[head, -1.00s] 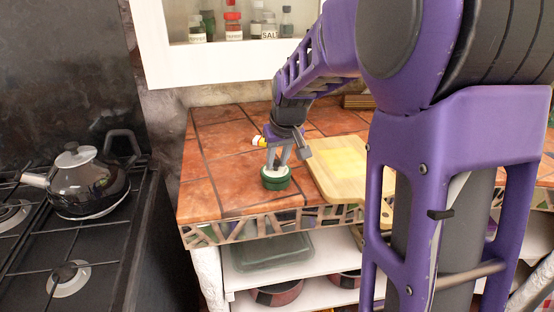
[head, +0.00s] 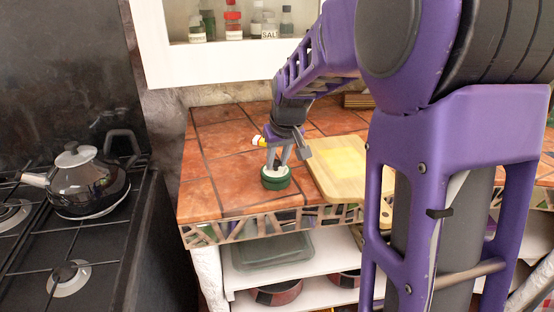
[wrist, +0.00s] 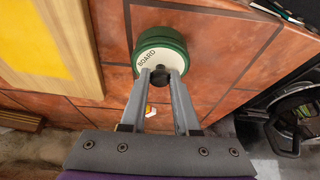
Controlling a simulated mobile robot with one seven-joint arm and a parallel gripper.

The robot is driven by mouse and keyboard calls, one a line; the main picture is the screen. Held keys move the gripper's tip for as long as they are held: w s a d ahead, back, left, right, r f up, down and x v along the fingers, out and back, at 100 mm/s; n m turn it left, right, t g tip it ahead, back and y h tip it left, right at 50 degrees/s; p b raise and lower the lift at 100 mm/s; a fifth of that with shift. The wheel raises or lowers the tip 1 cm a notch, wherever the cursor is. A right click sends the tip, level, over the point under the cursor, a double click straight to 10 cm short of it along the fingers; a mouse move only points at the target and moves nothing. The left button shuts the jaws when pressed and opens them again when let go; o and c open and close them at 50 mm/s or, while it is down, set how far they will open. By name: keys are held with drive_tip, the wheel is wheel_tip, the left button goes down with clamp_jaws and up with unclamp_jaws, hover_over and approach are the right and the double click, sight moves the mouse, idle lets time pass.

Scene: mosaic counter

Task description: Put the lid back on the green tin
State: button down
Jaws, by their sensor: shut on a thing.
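The green tin (head: 275,182) stands upright on the tiled counter near its front edge. A round lid with a cream top lettered "BOARD" (wrist: 146,60) and a dark knob is over the tin. In the wrist view the lid lines up closely with the tin's green rim (wrist: 158,33). I cannot tell whether it is fully seated or just above. My gripper (wrist: 162,73) is shut on the lid's dark knob, pointing down. The gripper also shows in the head view (head: 277,167), right over the tin. The inside of the tin is hidden.
A wooden board (head: 338,172) with a yellow patch lies just right of the tin. A small white and yellow thing (head: 259,141) is behind the gripper. A stove with a kettle (head: 88,183) is at the left. Counter left of the tin is clear.

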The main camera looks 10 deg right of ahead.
drive_tip(key=shift+f, duration=0.1)
idle(0.7)
drive_tip(key=shift+c, duration=0.5)
unclamp_jaws()
drive_tip(key=shift+r+p, duration=2.65)
drive_tip(key=shift+r, duration=0.85)
clamp_jaws()
